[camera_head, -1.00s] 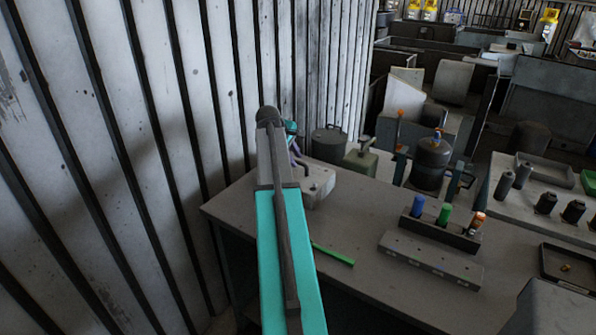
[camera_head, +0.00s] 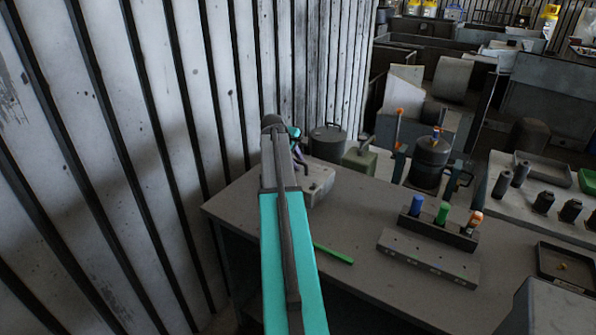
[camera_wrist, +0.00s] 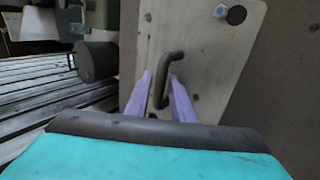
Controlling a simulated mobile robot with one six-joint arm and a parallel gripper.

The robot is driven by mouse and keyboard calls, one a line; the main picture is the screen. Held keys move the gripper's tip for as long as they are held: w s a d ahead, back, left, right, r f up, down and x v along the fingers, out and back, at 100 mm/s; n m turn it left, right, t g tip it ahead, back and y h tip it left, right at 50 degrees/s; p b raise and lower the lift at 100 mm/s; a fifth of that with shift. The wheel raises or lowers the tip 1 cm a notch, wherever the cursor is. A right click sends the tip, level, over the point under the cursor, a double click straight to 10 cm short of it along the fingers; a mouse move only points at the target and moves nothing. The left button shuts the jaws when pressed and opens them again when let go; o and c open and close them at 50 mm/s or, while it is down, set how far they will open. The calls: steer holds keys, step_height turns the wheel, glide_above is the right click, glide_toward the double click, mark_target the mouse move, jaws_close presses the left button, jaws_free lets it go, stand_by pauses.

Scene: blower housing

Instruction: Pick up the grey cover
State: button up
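The grey cover (camera_wrist: 205,65) is a pale grey plate with a bent dark handle (camera_wrist: 171,75), a bolt and a round hole. In the head view the light grey piece at the far left of the bench (camera_head: 318,184) appears to be the cover, partly hidden by my arm. My gripper (camera_wrist: 161,78) has two purple fingers. They are apart, one on each side of the handle, with a gap visible between them. I cannot tell whether either finger touches the handle. In the head view my gripper is mostly hidden behind my arm.
A dark lidded pot (camera_head: 328,143) and a green can (camera_head: 360,159) stand behind the cover. A green stick (camera_head: 334,254) lies on the bench. A rack with coloured cylinders (camera_head: 440,229) stands to the right. A corrugated wall (camera_head: 130,130) rises close on the left.

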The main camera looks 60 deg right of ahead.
jaws_close()
steer(key=shift+r, duration=0.15)
steer(key=shift+r+b, duration=0.85)
steer(key=shift+r, duration=0.8)
steer(key=s+a+b, duration=0.1)
steer(key=s+a, duration=0.3)
steer(key=a, duration=0.3)
steer(key=s+a+r+b, duration=0.1)
steer(key=s+a+b, duration=0.1)
steer(key=a, duration=0.5)
steer(key=shift+s+r+b, duration=0.2)
steer(key=shift+s+b, duration=0.1)
steer(key=shift+s, duration=0.55)
steer(key=shift+r, duration=0.1)
step_height(320, 180, up, 8)
steer(key=p, duration=0.6)
